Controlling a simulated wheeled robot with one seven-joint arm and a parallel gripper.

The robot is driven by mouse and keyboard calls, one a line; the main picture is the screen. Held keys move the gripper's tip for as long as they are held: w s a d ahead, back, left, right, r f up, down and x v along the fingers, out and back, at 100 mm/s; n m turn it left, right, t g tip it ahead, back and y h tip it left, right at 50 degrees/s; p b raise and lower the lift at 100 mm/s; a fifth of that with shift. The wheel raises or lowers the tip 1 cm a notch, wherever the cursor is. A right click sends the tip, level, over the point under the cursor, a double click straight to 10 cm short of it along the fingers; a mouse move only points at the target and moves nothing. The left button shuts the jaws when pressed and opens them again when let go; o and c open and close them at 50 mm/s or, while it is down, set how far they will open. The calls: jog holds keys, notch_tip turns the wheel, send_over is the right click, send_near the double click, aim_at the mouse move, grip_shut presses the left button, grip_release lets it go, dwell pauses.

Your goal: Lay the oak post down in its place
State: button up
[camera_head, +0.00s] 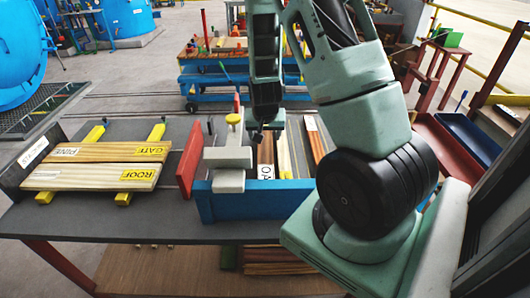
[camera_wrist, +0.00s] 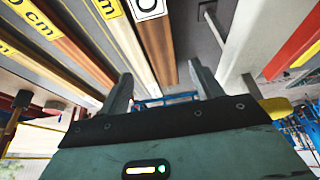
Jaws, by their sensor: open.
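The oak post is a reddish-brown bar (camera_head: 265,150) in the blue-ended rack on the table, with a white label reading "OA". In the wrist view a brown post (camera_wrist: 158,45) with a white label showing "O" runs down between my fingers; it appears to be the same post. My gripper (camera_head: 264,132) is over the rack in the head view. Its fingers also show in the wrist view (camera_wrist: 160,88), spread apart on either side of the post's far stretch. I cannot tell whether they touch it.
A grey clamp-like block (camera_head: 229,155) with a yellow knob stands left of the post, beside a red plate (camera_head: 190,158). Boards marked PINE, GATE and ROOF (camera_head: 95,176) lie on yellow bearers (camera_head: 124,199). The rack's blue end wall (camera_head: 240,203) faces the front.

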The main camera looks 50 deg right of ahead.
aim_at(265, 155)
jog(key=p+x, duration=0.2)
jog(key=x, duration=0.9)
jog(key=shift+w+f, duration=0.1)
jog(key=shift+f, duration=0.2)
jog(key=shift+s+p+x, duration=0.1)
jog(key=shift+p+x, duration=0.6)
jog(key=shift+x, duration=0.25)
jog(key=shift+s+p+x, duration=0.15)
jog(key=shift+p+x, duration=0.55)
jog(key=shift+x, duration=1.05)
jog(key=shift+w, duration=0.1)
grip_shut()
